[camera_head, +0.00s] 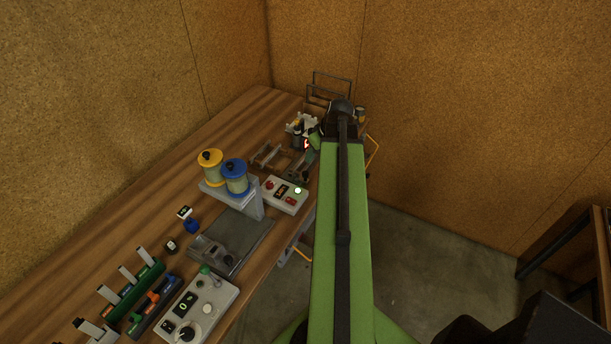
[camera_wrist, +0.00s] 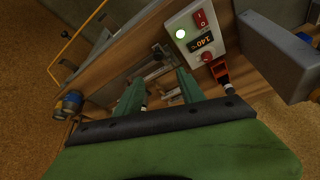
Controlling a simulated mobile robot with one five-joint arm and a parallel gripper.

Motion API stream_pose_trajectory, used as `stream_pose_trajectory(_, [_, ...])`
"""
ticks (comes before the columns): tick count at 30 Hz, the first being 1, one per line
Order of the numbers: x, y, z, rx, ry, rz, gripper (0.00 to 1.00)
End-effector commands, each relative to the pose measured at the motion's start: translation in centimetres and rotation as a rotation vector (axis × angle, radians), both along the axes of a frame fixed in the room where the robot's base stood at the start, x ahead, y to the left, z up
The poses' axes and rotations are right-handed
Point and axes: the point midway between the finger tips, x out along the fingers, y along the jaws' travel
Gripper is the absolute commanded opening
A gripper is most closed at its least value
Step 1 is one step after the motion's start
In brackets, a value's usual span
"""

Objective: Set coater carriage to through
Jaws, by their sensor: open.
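My gripper (camera_wrist: 160,92) is open in the wrist view, its two green fingers apart over the bench. Nothing is clearly held between them. Grey metal parts (camera_wrist: 157,70) show on the bench beyond and between the fingers; I cannot tell whether the coater carriage is among them or how it is set. In the head view my arm reaches to the far end of the bench and hides most of the gripper. A small metal frame (camera_head: 268,155) and a dark green device (camera_head: 298,168) lie just left of the arm there.
A pale control box (camera_head: 285,194) has a lit green lamp and red controls; its display reads 140 in the wrist view (camera_wrist: 205,40). Yellow and blue spools (camera_head: 235,178) stand on a grey column nearby. Yellow handles (camera_head: 372,153) jut from the bench's right side.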

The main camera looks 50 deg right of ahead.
Motion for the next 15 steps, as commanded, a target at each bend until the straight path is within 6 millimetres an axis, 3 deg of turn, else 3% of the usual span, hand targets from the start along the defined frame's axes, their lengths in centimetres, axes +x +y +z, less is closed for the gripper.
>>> stream_pose_trajectory(1, [0.3,-0.3,-1.6,0.0,0.0,-0.002,0.46])
stream_pose_trajectory(15, [3.6,-1.5,-11.3,0.0,0.0,-0.013,0.46])
